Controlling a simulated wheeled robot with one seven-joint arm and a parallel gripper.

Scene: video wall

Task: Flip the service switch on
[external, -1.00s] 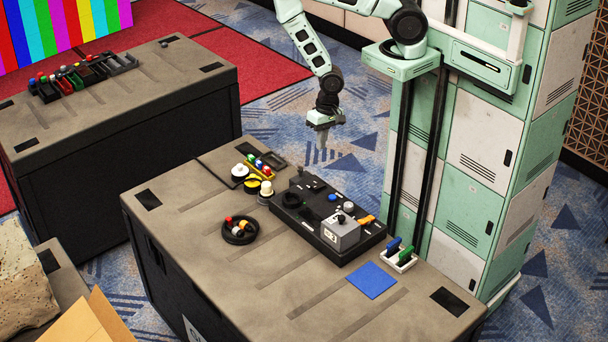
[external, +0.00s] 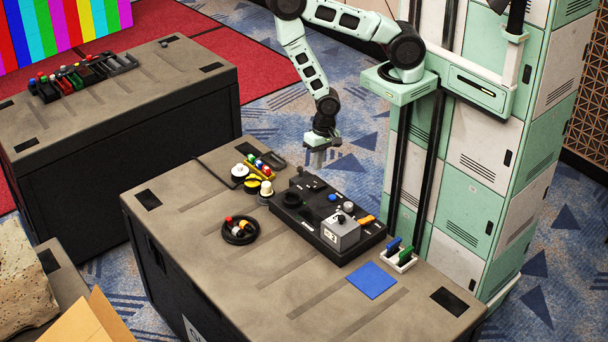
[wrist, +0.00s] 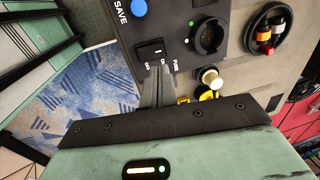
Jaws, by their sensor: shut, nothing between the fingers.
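The service switch is a dark rocker (wrist: 150,50) with OFF and ON labels, on a black control panel (wrist: 213,70). The rocker's position is too small to tell. In the external view the panel (external: 288,222) lies on the grey case top, and small details near its back end are hard to make out. My gripper (external: 319,165) points down near the panel's back end. In the wrist view my gripper (wrist: 158,72) is shut and empty, its tips close to the OFF and ON labels. Whether the tips touch the panel cannot be told.
A cream knob (external: 266,188), a cable coil (external: 240,237) and a blue square (external: 372,280) are on the case top (external: 250,300).

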